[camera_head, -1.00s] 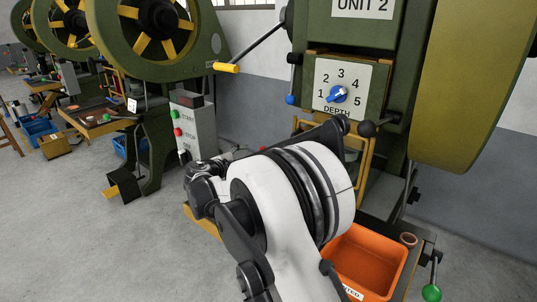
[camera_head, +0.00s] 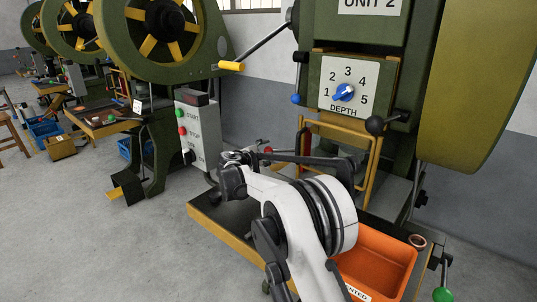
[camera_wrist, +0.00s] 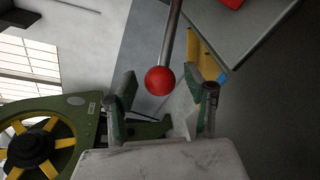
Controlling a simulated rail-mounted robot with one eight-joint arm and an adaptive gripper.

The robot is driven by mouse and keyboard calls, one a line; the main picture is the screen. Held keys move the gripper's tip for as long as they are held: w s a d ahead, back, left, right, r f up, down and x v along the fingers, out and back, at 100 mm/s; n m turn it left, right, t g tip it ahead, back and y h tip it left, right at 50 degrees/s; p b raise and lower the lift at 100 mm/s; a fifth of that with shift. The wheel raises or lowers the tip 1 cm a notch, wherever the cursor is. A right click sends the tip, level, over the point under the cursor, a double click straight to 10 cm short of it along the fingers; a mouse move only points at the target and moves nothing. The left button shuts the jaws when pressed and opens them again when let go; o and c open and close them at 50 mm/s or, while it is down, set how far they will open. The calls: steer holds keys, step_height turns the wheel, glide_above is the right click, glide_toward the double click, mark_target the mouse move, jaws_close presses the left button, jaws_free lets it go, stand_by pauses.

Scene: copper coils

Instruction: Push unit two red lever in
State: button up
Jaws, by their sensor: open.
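The red lever is a round red knob (camera_wrist: 160,80) on a grey metal rod (camera_wrist: 171,35) in the wrist view. My gripper (camera_wrist: 160,98) is open, with one finger on either side of the knob's line. Gaps show between the knob and both fingers. I cannot tell whether the knob lies between the fingertips or just past them. In the head view a small red knob (camera_head: 267,150) shows just behind my wrist, at the front of the unit 2 press (camera_head: 325,125). My arm hides much of the area around it, and my fingers are not clear there.
Unit 2 has a blue depth dial (camera_head: 344,92), a black ball handle (camera_head: 375,125) and a yellow guard frame (camera_head: 345,131). An orange bin (camera_head: 378,262) sits at the lower right. A grey control box (camera_head: 196,130) stands left. A yellow-handled lever (camera_head: 231,66) sticks out above.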

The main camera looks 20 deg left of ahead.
steer(key=shift+w+d, duration=0.15)
steer(key=shift+w, duration=0.25)
jaws_close()
